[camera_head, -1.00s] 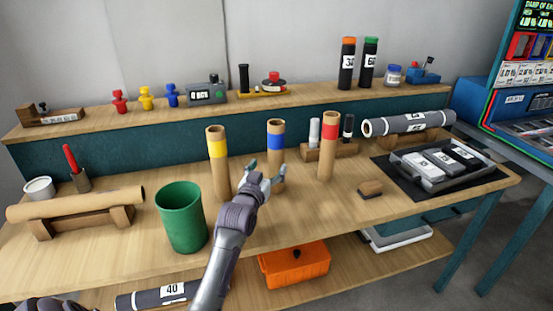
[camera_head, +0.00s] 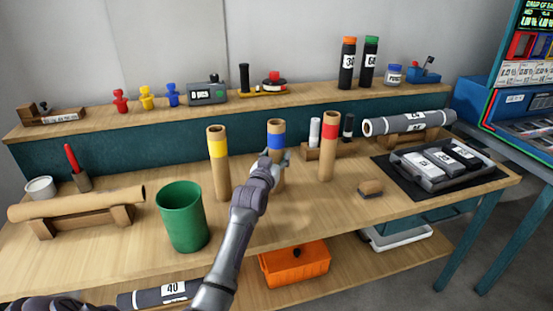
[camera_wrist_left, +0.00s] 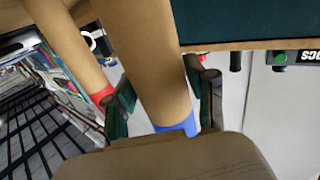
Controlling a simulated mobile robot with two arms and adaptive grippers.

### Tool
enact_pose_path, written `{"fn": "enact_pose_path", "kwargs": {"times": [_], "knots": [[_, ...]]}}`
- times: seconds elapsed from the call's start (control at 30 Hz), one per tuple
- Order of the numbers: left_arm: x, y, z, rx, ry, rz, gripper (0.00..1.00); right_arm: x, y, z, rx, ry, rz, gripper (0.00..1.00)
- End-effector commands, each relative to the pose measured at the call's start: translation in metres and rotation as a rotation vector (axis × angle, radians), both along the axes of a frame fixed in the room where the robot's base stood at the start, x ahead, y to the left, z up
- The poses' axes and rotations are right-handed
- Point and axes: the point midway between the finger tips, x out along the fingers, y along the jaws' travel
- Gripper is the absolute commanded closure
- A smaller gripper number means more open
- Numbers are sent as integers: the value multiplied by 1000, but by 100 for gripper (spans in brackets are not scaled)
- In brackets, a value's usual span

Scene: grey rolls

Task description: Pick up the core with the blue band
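The cardboard core with the blue band (camera_head: 276,128) stands upright on the workbench, between the yellow-banded core (camera_head: 217,160) and the red-banded core (camera_head: 329,150). My left gripper (camera_head: 275,160) is at the blue-banded core, just below its band, and hides part of its body. In the left wrist view the blue-banded core (camera_wrist_left: 155,60) runs between the two fingers of my left gripper (camera_wrist_left: 163,105). The fingers are apart, one on each side; a small gap shows at the left finger, and contact at the right finger is unclear. My right gripper is not in view.
A green bin (camera_head: 183,218) stands left of my left forearm. A small holder (camera_head: 325,150) with a white and a black tube is behind the cores.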

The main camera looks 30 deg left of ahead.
Motion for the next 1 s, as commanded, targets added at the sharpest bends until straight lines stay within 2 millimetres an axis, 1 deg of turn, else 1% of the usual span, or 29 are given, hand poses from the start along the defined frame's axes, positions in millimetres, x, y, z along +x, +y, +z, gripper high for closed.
{"fn": "enact_pose_path", "kwargs": {"times": [0.03, 0.2, 0.43, 0.57, 0.67, 0.83, 0.9, 1.0], "knots": [[0, 0, 0, 0, 0, 0, 58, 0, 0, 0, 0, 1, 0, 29], [0, 0, 0, 0, 0, 0, 86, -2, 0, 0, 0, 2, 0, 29], [0, 0, 1, 0, -1, 0, 87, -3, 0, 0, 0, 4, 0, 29], [0, 0, 6, 1, -2, 0, 87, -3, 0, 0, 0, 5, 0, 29], [0, 0, 16, 2, -5, 0, 87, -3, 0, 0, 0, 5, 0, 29], [0, 0, 45, 3, -5, 1, 87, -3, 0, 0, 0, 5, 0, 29], [-1, -18, 51, -4, -5, -4, 87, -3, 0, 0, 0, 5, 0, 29], [-3, -41, 65, -4, -6, -4, 87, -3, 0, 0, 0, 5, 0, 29]]}}
